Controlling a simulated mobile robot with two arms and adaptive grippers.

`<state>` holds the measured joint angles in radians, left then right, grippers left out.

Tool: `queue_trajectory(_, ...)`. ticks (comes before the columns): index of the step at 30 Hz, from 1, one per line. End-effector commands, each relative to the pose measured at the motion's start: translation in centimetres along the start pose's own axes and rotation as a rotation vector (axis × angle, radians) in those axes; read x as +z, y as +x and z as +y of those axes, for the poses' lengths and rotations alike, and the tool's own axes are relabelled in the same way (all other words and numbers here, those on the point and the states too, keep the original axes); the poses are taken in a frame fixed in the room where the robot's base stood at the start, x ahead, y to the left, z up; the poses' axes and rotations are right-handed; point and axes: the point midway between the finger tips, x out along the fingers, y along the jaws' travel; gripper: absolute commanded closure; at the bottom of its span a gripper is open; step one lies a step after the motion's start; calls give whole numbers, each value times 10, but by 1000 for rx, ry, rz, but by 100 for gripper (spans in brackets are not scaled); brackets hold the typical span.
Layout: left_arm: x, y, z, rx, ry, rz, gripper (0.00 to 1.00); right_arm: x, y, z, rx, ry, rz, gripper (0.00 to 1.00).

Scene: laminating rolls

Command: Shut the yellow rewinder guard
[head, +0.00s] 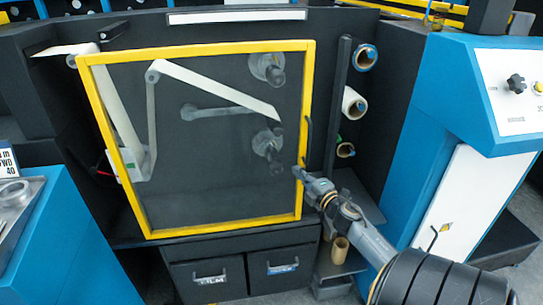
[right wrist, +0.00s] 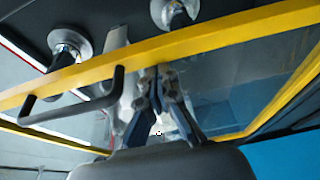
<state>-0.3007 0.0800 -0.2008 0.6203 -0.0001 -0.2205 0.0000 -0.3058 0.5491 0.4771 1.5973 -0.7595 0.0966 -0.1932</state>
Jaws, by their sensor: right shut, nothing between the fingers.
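The yellow rewinder guard (head: 190,230) is a yellow frame with a clear pane in front of the dark machine face. Its dark handle (head: 309,135) is on the right edge; the handle also shows in the right wrist view (right wrist: 75,103). In that view the machine's shafts show past the yellow handle-side bar (right wrist: 215,40), so the guard seems to stand a little ajar. My right gripper (head: 300,173) is shut and empty, at the lower right edge below the handle. Its fingertips (right wrist: 157,72) are close to the bar; contact is unclear. My left gripper is out of view.
Several rolls (head: 354,103) sit on a rack right of the guard. A blue cabinet (head: 450,90) with a white control panel stands at the right, and a blue unit (head: 65,245) at the lower left. Drawers (head: 208,280) are below the guard.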

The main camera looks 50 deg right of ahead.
Motion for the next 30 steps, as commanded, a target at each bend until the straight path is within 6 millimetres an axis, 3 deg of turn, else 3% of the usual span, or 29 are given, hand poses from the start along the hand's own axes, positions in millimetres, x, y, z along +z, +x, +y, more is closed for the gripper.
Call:
queue_trajectory(1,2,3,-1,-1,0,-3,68,14,-5,-2,-2,-3,-3,100)
queue_trajectory(6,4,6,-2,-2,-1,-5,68,45,-16,-2,-2,-1,-2,100)
queue_trajectory(12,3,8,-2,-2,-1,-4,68,64,-22,-1,-2,-1,0,100)
queue_trajectory(30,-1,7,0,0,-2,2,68,71,-24,0,-1,0,-6,100)
